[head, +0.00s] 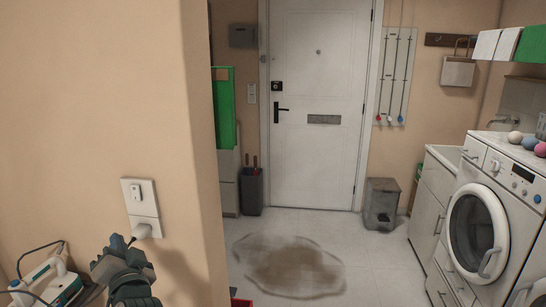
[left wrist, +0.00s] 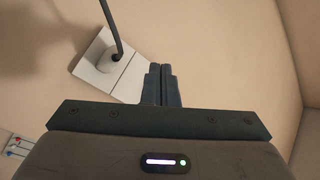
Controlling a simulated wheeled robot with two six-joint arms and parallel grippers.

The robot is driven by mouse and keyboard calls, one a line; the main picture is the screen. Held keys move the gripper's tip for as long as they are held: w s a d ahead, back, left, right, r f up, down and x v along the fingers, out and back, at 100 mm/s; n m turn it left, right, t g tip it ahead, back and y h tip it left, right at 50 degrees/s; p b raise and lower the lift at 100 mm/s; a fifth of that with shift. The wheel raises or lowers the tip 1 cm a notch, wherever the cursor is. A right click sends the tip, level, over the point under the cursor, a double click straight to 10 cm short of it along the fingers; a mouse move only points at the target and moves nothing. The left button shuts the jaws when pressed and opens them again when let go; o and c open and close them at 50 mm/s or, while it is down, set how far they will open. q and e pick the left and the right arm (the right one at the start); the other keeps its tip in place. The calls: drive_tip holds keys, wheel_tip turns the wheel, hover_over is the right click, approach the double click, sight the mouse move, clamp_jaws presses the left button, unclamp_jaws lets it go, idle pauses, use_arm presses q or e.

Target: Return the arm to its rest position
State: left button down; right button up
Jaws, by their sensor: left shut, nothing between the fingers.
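A wall socket plate (left wrist: 98,58) with a grey cable shows just beyond and left of the fingertips. I cannot tell whether the fingers touch the plug or plate. My right gripper is in neither view.
The wall corner (head: 205,150) is right of my gripper. Beyond it are a brown floor stain (head: 290,266), a white door (head: 320,100), a grey bin (head: 381,203) and a washing machine (head: 485,230).

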use_arm(q)
drive_tip(key=s+d+f+g+h, duration=0.1)
drive_tip(key=s+f+g+h, duration=0.1)
drive_tip(key=s+f, duration=0.35)
drive_tip(key=s+d+f+g+h, duration=0.1)
drive_tip(key=s+f+g+h, duration=0.15)
drive_tip(key=f, duration=0.65)
drive_tip(key=s+d+f+g+h, duration=0.15)
drive_tip(key=s+f, duration=0.25)
drive_tip(key=f, duration=0.4)
drive_tip(key=s+d+f+n+g+h, duration=0.1)
drive_tip(key=s+d+f+g+h, duration=0.15)
drive_tip(key=s+f, duration=0.45)
drive_tip(key=s+d+f+g+h, duration=0.2)
drive_tip(key=s+g+h, duration=0.1)
drive_tip(key=s, duration=0.7)
wheel_tip(320, 180, down, 30)
drive_tip(key=a+g, duration=0.1)
drive_tip(key=a, duration=0.1)
drive_tip(key=s+a+f+g, duration=0.1)
drive_tip(key=s+f, duration=1.7)
drive_tip(key=f, duration=0.2)
drive_tip(key=shift+a+n, duration=0.35)
drive_tip(key=shift+n, duration=0.05)
drive_tip(key=shift+s+g, duration=0.1)
drive_tip(key=shift+g, duration=0.15)
